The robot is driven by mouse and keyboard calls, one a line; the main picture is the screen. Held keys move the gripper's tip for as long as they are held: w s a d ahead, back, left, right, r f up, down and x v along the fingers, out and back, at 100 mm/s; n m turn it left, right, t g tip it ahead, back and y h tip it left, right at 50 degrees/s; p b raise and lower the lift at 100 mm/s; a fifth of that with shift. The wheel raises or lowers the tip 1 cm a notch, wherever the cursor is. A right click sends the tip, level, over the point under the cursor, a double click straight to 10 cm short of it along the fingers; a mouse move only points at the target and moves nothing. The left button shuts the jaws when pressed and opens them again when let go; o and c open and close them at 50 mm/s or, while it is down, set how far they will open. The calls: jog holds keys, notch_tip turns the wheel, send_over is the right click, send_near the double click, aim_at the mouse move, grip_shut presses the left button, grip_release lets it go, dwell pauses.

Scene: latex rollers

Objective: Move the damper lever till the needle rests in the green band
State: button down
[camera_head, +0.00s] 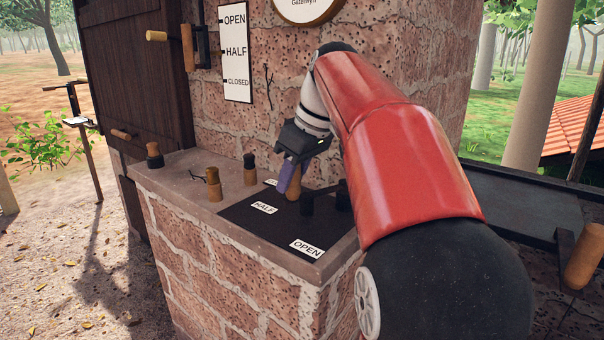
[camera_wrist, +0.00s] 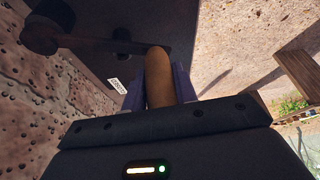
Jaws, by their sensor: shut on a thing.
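The damper lever's wooden handle (camera_head: 294,188) stands over a black plate (camera_head: 282,229) on the brick ledge. The plate has HALF and OPEN labels, and a third label is mostly hidden behind my gripper. My gripper (camera_head: 289,182) is shut on the handle, with its purple fingers on either side of it. In the wrist view the rounded wooden handle (camera_wrist: 159,78) shows between the fingers, and a dark bar (camera_wrist: 118,44) runs beside it. The round gauge (camera_head: 306,6) is cut off by the top edge, so its needle and green band are not visible.
Small wooden and black knobs (camera_head: 213,184) stand on the ledge left of the plate. A wall sign (camera_head: 235,52) reads OPEN, HALF, CLOSED. A dark door (camera_head: 135,65) with wooden handles is at left. Another wooden handle (camera_head: 585,255) is at the right edge.

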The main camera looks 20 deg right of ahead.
jog(key=shift+w, duration=0.1)
jog(key=c, duration=1.1)
grip_release()
jog(key=p+v, duration=0.1)
jog(key=v, duration=0.6)
jog(key=shift+r+p, duration=0.3)
jog(key=shift+r, duration=0.05)
jog(key=shift+s, duration=0.3)
